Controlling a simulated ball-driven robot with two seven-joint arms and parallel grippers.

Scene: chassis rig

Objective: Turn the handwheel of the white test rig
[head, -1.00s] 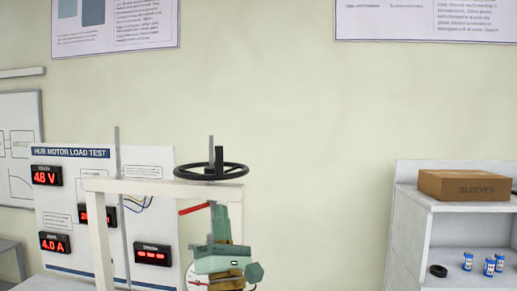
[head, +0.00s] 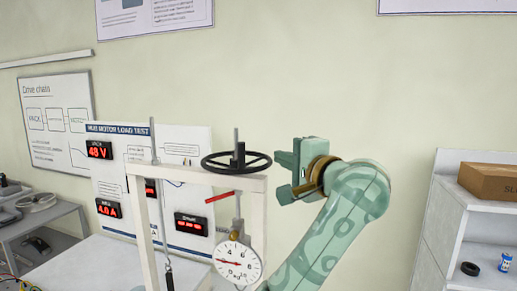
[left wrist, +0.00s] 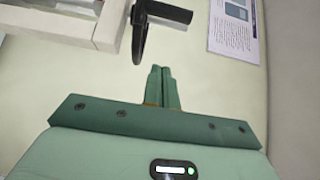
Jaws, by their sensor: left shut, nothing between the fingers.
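The white test rig frame (head: 205,177) stands at the middle left in the head view. Its black handwheel (head: 238,165) lies flat above the top beam, with a knob standing up from it. The wheel's rim (left wrist: 138,42) shows edge-on at the top of the left wrist view, with the dark knob (left wrist: 167,12) beside it. My left gripper (head: 285,161) is just right of the wheel at about its height in the picture, apart from it. Its fingers (left wrist: 162,72) are together and empty, pointing toward the wheel area. My right gripper is out of view.
A round dial gauge (head: 238,263) hangs below the wheel, with a red lever (head: 219,197) above it. A display panel (head: 180,145) stands behind the rig. A shelf unit (head: 460,215) holding a cardboard box (head: 490,182) is at the right. Bare wall lies between.

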